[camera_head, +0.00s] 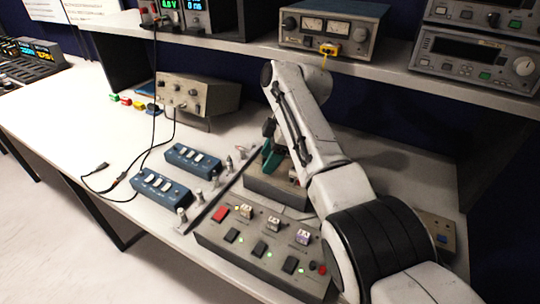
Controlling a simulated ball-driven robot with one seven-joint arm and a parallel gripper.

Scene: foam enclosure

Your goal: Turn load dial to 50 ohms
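My white arm reaches in from the lower right and bends down over the bench. Its end, with dark and teal-green parts that look like my gripper (270,157), is just above a grey box (272,188) in the middle of the bench. The arm hides much of this box's top, and I cannot make out a load dial or any ohm marking. I cannot tell whether the gripper touches anything or how its fingers stand.
In front is a grey control box (262,246) with switches and green lights. Two blue switch boxes, one nearer (160,189) and one farther (193,160), lie left. A grey knobbed instrument (198,95) stands behind them. An upper shelf (375,68) holds meters. The bench's left part is mostly clear.

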